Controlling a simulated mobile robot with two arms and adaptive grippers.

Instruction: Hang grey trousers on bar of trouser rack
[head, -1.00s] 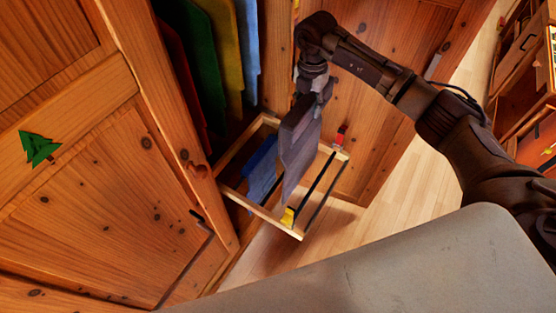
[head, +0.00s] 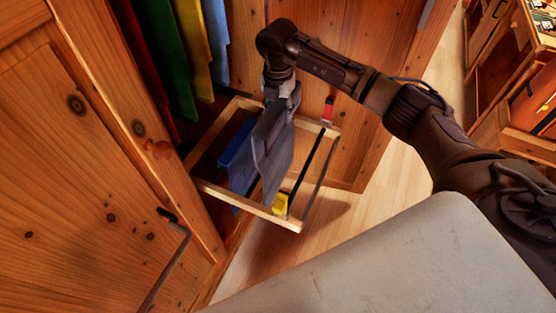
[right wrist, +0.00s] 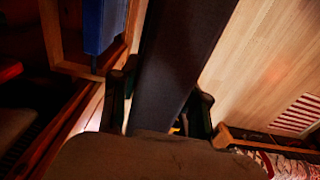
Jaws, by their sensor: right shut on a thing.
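The trouser rack (head: 247,206) is a light wooden frame with dark bars, pulled out of the wardrobe. The grey trousers (head: 275,155) hang from my right gripper (head: 281,97), which is shut on their top. They hang over the middle of the rack, their lower part at the rack's level. Whether they rest on a bar I cannot tell. In the right wrist view the trousers (right wrist: 172,60) run as a dark band between the fingers (right wrist: 162,100). Blue trousers (head: 236,146) hang just left of them on the rack. My left gripper is out of view.
A yellow marker (head: 281,203) sits at the rack's front edge and a red one (head: 328,110) at its back. Two bars (head: 313,165) right of the trousers look bare. Coloured clothes (head: 187,45) hang behind. The open wardrobe door (head: 90,170) stands at the left.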

